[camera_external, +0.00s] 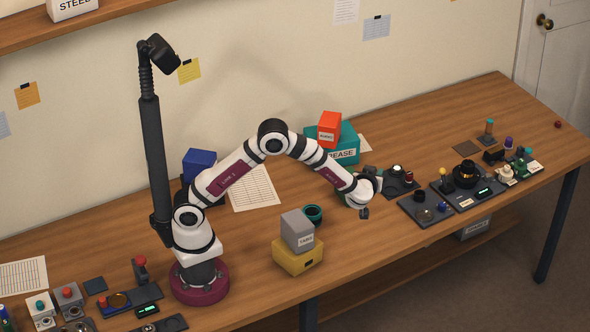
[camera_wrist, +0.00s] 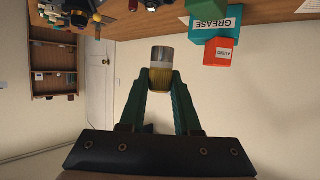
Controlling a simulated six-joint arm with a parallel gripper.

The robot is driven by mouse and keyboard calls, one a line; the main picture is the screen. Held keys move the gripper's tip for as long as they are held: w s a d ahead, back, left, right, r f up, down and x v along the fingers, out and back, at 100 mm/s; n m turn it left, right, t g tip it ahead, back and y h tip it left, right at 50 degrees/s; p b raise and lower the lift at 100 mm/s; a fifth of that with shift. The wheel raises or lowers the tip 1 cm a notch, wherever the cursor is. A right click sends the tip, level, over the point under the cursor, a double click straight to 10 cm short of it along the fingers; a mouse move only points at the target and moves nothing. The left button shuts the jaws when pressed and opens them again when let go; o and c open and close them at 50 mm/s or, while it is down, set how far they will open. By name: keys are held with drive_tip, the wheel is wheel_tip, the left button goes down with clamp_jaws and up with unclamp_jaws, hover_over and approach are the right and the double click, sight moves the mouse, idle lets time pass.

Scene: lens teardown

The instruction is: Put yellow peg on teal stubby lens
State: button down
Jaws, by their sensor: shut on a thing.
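My gripper (camera_wrist: 160,82) is shut on a short cylinder (camera_wrist: 162,58) in the wrist view. The cylinder has a yellow ribbed part between the green fingers, a pale band, and a brownish end; it may be the yellow peg. In the external view my gripper (camera_external: 364,212) is above the table's front part, right of the grey and yellow boxes, and the held cylinder is too small to make out. A short, wide teal ring-shaped thing (camera_external: 312,214), likely the teal stubby lens, stands on the table behind those boxes, left of my gripper.
A grey box (camera_external: 297,231) sits on a yellow box (camera_external: 298,257) near the front edge. A teal grease box (camera_external: 345,148) with a red box (camera_external: 329,129) on it stands at the back. Dark trays with small parts (camera_external: 465,187) crowd the right side.

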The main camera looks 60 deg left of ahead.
drive_tip(key=s+a+f+n+g+y, duration=0.1)
drive_tip(key=s+n+g+y, duration=0.1)
drive_tip(key=s+n+g, duration=0.45)
drive_tip(key=s+a+f+n+g+y, duration=0.1)
drive_tip(key=s+f+n+g+y, duration=0.15)
drive_tip(key=s, duration=0.75)
hover_over(312, 210)
drive_tip(key=shift+g+h, duration=0.25)
drive_tip(key=shift+g, duration=0.05)
wheel_tip(312, 210, down, 6)
drive_tip(key=shift+s+d+f, duration=0.1)
drive_tip(key=shift+f, duration=1.9)
drive_tip(key=shift+f, duration=0.2)
drive_tip(key=c, duration=0.6)
unclamp_jaws()
